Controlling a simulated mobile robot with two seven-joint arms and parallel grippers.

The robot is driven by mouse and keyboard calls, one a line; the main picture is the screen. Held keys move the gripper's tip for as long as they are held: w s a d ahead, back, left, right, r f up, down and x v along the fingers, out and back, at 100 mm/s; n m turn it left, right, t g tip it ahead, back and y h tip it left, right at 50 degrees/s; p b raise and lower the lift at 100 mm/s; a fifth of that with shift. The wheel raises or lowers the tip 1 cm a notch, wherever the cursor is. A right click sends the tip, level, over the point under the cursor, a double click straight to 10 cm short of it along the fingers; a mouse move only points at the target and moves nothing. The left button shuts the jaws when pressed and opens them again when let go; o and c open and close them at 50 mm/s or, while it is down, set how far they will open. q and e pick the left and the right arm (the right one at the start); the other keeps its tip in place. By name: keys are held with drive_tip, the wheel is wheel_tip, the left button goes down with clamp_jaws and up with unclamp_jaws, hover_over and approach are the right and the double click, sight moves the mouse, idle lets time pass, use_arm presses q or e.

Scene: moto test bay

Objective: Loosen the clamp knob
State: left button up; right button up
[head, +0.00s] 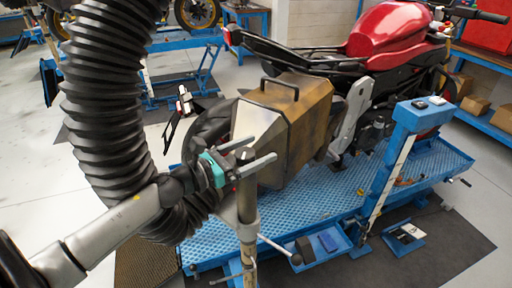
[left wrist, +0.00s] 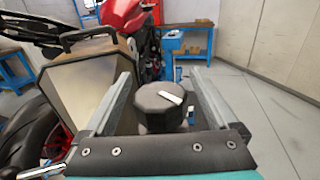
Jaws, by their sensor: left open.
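The clamp knob (left wrist: 162,106) is a dark, faceted knob with a white mark on its top. In the left wrist view it stands between the two grey fingers of my left gripper (left wrist: 158,82), which are open. My right gripper is not in view.
A metal and brown box with a handle (head: 285,125) stands just behind the post. A black ribbed hose (head: 105,110) hangs at the left. A red motorcycle (head: 390,35) stands on a blue lift platform (head: 330,190). A tray (head: 325,245) is below right.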

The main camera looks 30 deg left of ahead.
use_arm(q)
drive_tip(key=shift+w+d, duration=0.15)
drive_tip(key=shift+w, duration=0.05)
drive_tip(key=c, duration=1.4)
